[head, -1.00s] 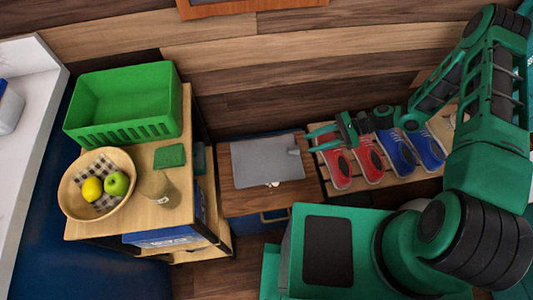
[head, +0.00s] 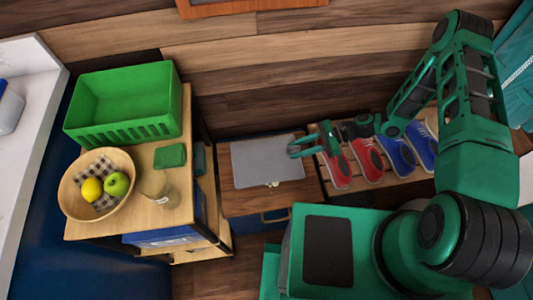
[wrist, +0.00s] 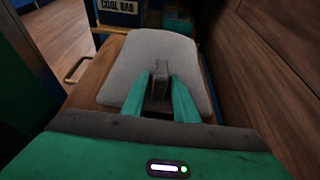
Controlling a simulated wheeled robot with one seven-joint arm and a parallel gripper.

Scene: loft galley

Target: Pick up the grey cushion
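The grey cushion (head: 262,163) lies flat on a low wooden-topped cabinet (head: 240,204), and a small grey tab (wrist: 160,72) stands up near its right edge. My gripper (head: 296,148) is at the cushion's right edge, reaching in from the right. In the wrist view its two green fingers (wrist: 160,80) are apart, with the tab between them. I cannot tell whether they touch the tab. The cushion (wrist: 158,45) spreads out beyond the fingertips.
Red and blue shoes (head: 368,158) stand on a slatted rack right of the cabinet. A wooden shelf unit at left holds a green basket (head: 122,132), a fruit bowl (head: 68,196), a green sponge (head: 170,156) and a glass jar (head: 167,195). A wooden wall stands close behind.

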